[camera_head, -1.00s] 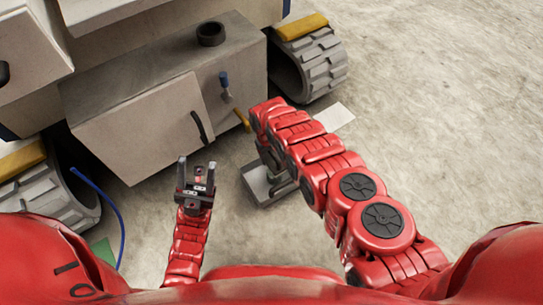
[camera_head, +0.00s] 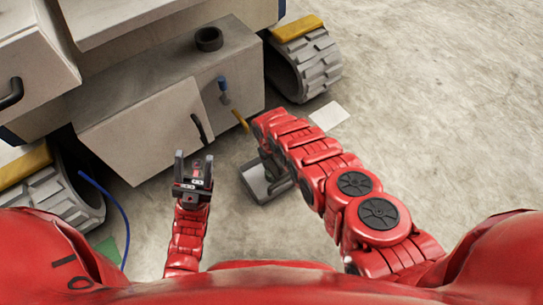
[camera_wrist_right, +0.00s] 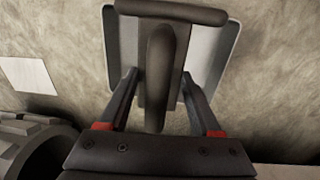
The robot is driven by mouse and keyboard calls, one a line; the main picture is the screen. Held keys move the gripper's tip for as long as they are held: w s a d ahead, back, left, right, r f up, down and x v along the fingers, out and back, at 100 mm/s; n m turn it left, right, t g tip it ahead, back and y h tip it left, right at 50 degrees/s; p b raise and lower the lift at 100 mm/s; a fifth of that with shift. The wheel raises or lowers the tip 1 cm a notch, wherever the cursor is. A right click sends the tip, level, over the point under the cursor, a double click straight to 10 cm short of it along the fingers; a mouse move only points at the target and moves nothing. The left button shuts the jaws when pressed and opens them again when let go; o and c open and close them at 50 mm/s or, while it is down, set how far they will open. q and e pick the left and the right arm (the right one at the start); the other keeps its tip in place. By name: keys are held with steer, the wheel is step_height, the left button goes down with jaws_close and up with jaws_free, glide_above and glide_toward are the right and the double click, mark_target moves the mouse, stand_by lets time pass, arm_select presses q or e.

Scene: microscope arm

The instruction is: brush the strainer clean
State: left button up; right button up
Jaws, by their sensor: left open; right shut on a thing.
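My right gripper (camera_wrist_right: 158,82) is shut on a dark handle with a crossbar (camera_wrist_right: 165,55) in the right wrist view. Behind the handle is a pale grey, shallow, tray-like piece (camera_wrist_right: 208,60); whether it is joined to the handle is unclear. The tray-like piece also shows low beside the cabinet in the head view (camera_head: 255,182), partly hidden by my right arm. My left gripper (camera_head: 194,160) is open and empty, in front of the cabinet. I cannot tell which thing is the strainer or the brush.
A grey vehicle body with a cabinet (camera_head: 140,135) stands ahead, a black ring (camera_head: 209,39) on top. A white sheet (camera_head: 329,115) lies on open floor.

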steer(key=shift+f, duration=0.1)
steer(key=shift+w+a+f+b, duration=0.15)
steer(key=shift+w+b, duration=0.1)
steer(key=shift+b, duration=0.5)
steer(key=shift+w+a+r+b, duration=0.15)
steer(key=shift+w+a+b, duration=0.3)
steer(key=shift+b, duration=0.3)
steer(key=shift+w+a+r+b, duration=0.1)
steer(key=shift+w+a+b, duration=0.1)
steer(key=shift+w+b, duration=0.45)
steer(key=shift+s, duration=0.15)
steer(key=shift+s+d+r+p, duration=0.15)
steer(key=shift+s+d+p, duration=0.05)
steer(key=shift+p, duration=0.3)
steer(key=shift+s+d+p, duration=0.35)
steer(key=shift+s+p, duration=0.2)
steer(key=shift+p, duration=0.4)
steer(key=shift+s+d+p, duration=0.3)
steer(key=shift+s+p, duration=0.2)
steer(key=shift+p, duration=0.4)
steer(key=shift+f, duration=0.2)
